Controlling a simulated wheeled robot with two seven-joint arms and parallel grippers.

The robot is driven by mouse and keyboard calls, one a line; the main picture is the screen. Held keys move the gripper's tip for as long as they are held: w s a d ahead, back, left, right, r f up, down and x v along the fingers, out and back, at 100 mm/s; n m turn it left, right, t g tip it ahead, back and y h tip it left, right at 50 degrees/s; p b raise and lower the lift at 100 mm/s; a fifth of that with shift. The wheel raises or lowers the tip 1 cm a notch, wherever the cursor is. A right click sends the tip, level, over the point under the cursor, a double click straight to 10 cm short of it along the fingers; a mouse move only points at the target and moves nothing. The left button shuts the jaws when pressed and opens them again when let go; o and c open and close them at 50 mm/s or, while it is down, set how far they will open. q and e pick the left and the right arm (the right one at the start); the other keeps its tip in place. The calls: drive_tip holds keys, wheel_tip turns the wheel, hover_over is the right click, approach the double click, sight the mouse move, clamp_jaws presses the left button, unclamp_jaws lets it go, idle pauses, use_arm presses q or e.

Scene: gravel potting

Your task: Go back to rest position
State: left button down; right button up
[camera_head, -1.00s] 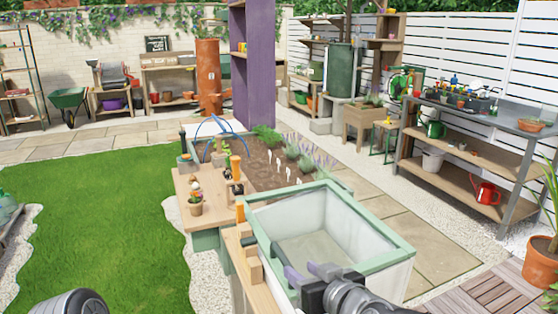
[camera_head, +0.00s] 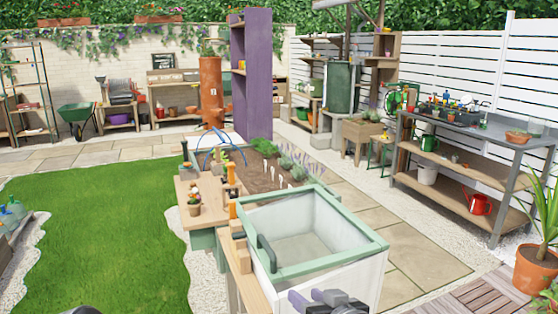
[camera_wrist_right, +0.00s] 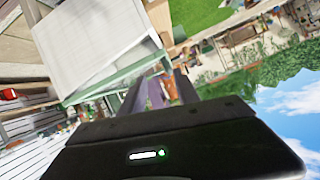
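My right gripper (camera_head: 311,297) is at the bottom edge of the head view, in front of the near side of the green-rimmed white bin (camera_head: 330,275). Its two fingers are apart with nothing between them. The right wrist view also shows the parted fingers (camera_wrist_right: 158,88), with the garden visible through the gap. The bin's white wall (camera_wrist_right: 95,45) shows beyond them in that view. My left gripper is outside the head view; only a dark bit of my own body shows at the bottom left edge.
A wooden ledge (camera_head: 208,215) with a small flower pot (camera_head: 194,204) adjoins the bin. A planting bed (camera_head: 258,180) lies behind. A metal-topped workbench (camera_head: 470,130) and an orange pot (camera_head: 533,270) stand at right. Open lawn (camera_head: 90,220) lies at left.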

drive_tip(key=s+f+m+g+p, duration=0.1)
drive_tip(key=s+f+g+p, duration=0.15)
drive_tip(key=f, duration=0.75)
drive_tip(key=s+f+m+g+p, duration=0.1)
drive_tip(key=s+f+g+p, duration=0.15)
drive_tip(key=f, duration=0.65)
drive_tip(key=s+d+f+m+g+p, duration=0.1)
drive_tip(key=s+f+g+p, duration=0.1)
drive_tip(key=s+f, duration=0.5)
drive_tip(key=s+f+g+h+p, duration=0.1)
drive_tip(key=s+f+g, duration=0.3)
drive_tip(key=s+f, duration=0.4)
drive_tip(key=s+p, duration=0.1)
drive_tip(key=s, duration=0.3)
drive_tip(key=shift+s+d+f+m+g, duration=0.25)
drive_tip(key=shift+s+d+m+g, duration=0.1)
drive_tip(key=shift+s+m+g, duration=0.05)
